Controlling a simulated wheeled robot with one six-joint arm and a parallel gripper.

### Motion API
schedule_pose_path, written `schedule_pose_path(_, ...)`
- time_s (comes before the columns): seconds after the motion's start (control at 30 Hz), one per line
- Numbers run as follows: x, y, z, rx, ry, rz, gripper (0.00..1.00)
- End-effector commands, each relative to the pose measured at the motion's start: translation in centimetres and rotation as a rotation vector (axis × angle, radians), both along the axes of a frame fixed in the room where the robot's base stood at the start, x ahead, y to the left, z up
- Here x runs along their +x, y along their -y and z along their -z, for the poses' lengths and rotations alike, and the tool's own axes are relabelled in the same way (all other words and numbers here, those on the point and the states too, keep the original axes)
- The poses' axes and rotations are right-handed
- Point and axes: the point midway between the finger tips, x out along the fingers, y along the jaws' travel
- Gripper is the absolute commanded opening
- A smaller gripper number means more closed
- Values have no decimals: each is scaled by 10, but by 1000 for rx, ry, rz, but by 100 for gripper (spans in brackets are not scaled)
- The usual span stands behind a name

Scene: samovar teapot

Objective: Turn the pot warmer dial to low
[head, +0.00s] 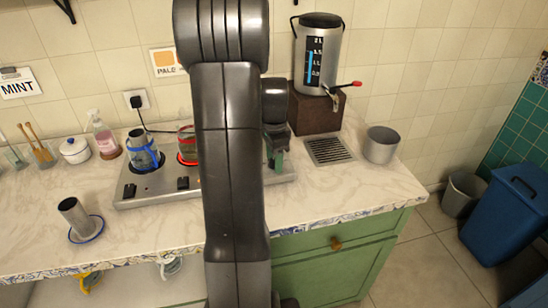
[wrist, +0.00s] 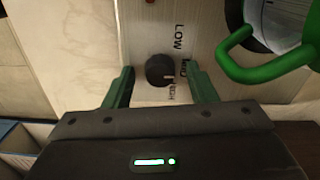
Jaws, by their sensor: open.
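The pot warmer (head: 205,193) is a metal plate on the counter; its right part is hidden behind my arm. In the wrist view a round black dial (wrist: 160,70) sits on the brushed metal panel (wrist: 140,25), beside the printed words LOW, MID and HIGH. A pale mark on the dial's right side seems to face the MID and HIGH end; the exact setting is unclear. My gripper (wrist: 162,74) is open, one green finger on each side of the dial, with gaps showing. In the head view my gripper (head: 276,152) is over the warmer's right end.
A glass pot with a green handle (wrist: 250,55) stands close right of my fingers. Blue-banded (head: 143,155) and red-banded (head: 186,145) pots stand on the warmer. An urn on a brown block (head: 316,113), a drip grate (head: 328,151) and a metal cup (head: 381,145) are to the right.

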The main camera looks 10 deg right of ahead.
Motion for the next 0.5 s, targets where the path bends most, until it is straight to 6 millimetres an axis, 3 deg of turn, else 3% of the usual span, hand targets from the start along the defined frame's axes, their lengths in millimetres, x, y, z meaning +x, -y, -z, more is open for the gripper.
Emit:
schedule_pose_path(0.07,0,0,0,0,0,0,51)
schedule_pose_path(0.3,0,0,0,0,0,0,7)
schedule_pose_path(0.5,0,0,0,0,0,-8,7)
